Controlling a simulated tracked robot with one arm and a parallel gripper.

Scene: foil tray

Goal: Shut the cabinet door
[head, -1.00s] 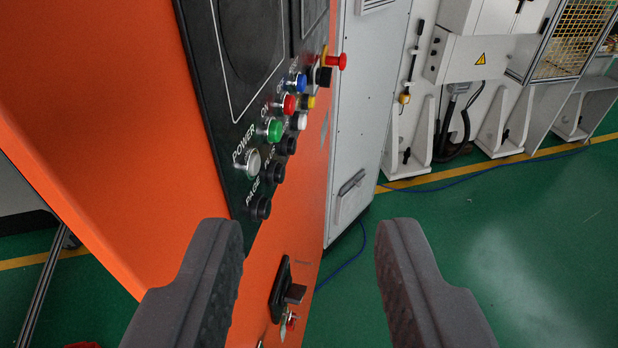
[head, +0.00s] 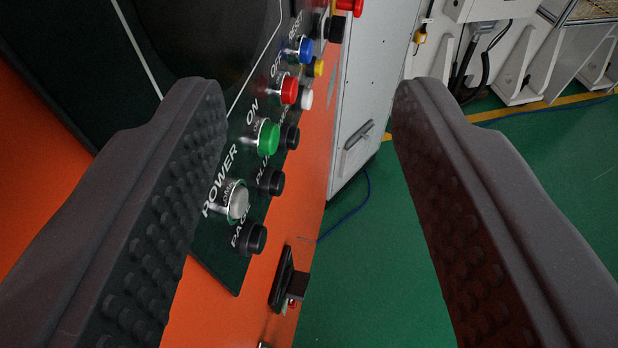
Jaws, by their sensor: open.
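The orange cabinet front (head: 225,315) fills the left and lower middle of the head view. It carries a black control panel with several buttons, among them a green button (head: 268,138) and a red button (head: 289,90). A black latch (head: 289,284) sits low on the orange face. My gripper (head: 305,95) is open and empty. Its left finger overlaps the control panel in the picture and hides part of it; I cannot tell if they touch. Its right finger is seen over the green floor. I cannot tell which edge of the orange front is a door edge.
A grey cabinet (head: 375,85) with a handle (head: 357,140) stands behind the orange front. White machine frames (head: 515,65) stand at the back right. A blue cable (head: 368,195) lies on the green floor (head: 350,270). The floor to the right looks clear.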

